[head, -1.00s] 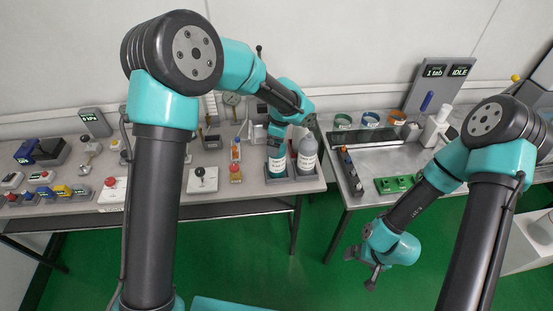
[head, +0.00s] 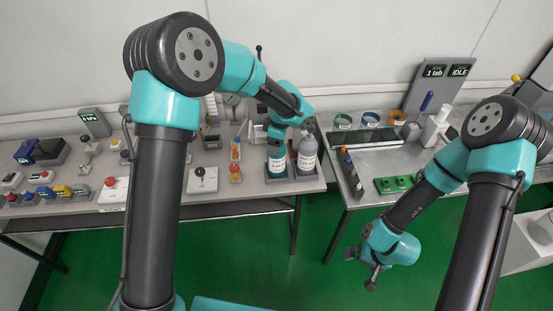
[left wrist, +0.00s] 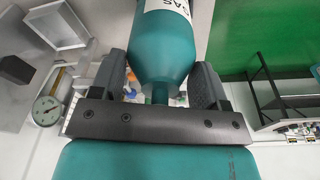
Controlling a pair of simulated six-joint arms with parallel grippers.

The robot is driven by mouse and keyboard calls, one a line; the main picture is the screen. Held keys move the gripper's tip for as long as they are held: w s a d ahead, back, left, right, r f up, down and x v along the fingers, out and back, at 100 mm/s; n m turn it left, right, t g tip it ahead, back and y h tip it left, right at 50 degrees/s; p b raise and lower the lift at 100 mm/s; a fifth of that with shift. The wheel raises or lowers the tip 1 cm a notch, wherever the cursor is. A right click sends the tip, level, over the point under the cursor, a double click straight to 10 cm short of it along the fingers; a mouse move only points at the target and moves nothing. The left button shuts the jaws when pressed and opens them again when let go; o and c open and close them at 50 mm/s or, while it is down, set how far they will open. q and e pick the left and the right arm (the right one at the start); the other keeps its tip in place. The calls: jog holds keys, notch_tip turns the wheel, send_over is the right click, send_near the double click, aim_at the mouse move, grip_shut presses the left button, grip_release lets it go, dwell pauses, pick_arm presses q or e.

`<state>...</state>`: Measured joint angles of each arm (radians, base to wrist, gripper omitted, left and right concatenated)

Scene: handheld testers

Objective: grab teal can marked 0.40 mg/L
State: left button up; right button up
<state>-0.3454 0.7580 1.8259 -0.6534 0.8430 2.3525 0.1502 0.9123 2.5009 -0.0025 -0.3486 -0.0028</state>
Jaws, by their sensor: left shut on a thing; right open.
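The teal can (head: 277,162) with a white label stands upright in a grey holder (head: 290,178) at the right end of the left bench. Its label print is too small to read in the head view. In the left wrist view the teal can (left wrist: 165,45) lies between the fingers, its neck towards the palm. My left gripper (head: 278,138) is shut on it from above. A grey can (head: 307,153) stands beside it in the same holder. My right gripper (head: 362,268) is open and empty, low over the green floor in front of the right bench.
A lever box (head: 203,180) and small red-and-orange items (head: 235,172) stand left of the holder. The right bench carries a dark rail (head: 351,172), a green block (head: 394,184) and several coloured rings (head: 370,118). A gap separates the benches.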

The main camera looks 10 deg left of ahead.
pick_arm(q)
jog(key=c, duration=0.8)
jog(key=shift+r, duration=0.1)
jog(key=shift+r, duration=0.8)
jog(key=shift+s+r, duration=0.2)
jog(key=shift+r, duration=0.3)
jog(key=shift+s+r, duration=0.15)
jog(key=shift+r, duration=0.3)
jog(key=s+d+r, duration=0.1)
jog(key=s+d, duration=0.1)
jog(key=s, duration=1.3)
jog(key=shift+d+r, duration=0.2)
jog(key=shift+d, duration=0.1)
